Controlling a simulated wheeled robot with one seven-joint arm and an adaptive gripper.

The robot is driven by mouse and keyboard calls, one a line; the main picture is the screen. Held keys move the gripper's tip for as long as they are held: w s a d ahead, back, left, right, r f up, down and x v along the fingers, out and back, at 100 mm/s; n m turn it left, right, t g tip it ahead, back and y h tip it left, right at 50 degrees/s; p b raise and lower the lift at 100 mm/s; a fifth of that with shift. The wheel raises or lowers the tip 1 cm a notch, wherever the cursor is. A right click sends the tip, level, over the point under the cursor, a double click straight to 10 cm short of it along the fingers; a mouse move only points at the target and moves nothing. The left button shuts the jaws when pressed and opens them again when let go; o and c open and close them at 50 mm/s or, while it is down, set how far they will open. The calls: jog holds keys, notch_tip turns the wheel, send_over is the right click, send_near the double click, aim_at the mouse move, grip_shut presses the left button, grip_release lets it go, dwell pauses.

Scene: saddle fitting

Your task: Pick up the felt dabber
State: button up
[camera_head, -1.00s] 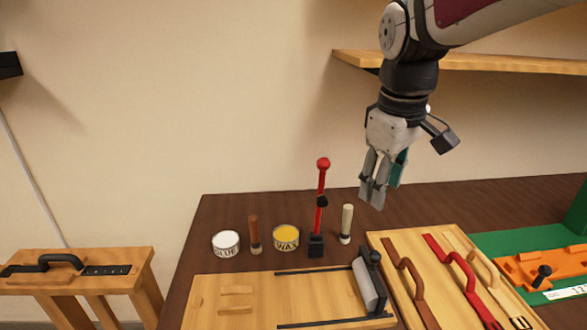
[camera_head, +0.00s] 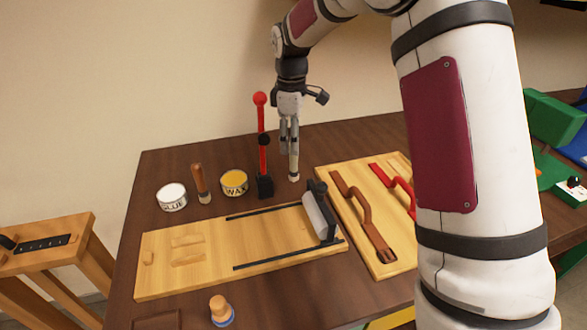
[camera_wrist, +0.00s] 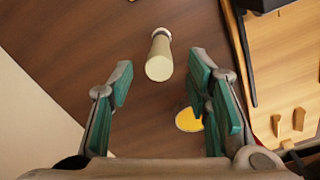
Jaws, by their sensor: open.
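The felt dabber seems to be the pale cream-handled tool (camera_head: 294,177) standing upright on the dark table, right of the red-knobbed lever. In the wrist view the pale handle (camera_wrist: 160,60) lies ahead, centred between the fingers, its round top end facing the camera. My gripper (camera_head: 289,148) points down directly above it in the head view, its fingers hiding the upper part of the handle. The gripper also shows in the wrist view (camera_wrist: 160,80), with its green-padded fingers wide apart and nothing between the pads; I cannot see contact.
A red-knobbed lever (camera_head: 263,150) stands close left of my gripper. Further left are the wax tin (camera_head: 234,182), a brown-handled brush (camera_head: 200,182) and the glue tin (camera_head: 172,196). A wooden board with a roller (camera_head: 318,218) lies in front; a strap board (camera_head: 375,245) lies right.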

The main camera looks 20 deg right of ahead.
aim_at(294, 170)
jog(key=f, duration=0.8)
jog(key=shift+s+d+f, duration=0.1)
jog(key=shift+d+f, duration=0.15)
jog(key=shift+f, duration=0.05)
grip_shut()
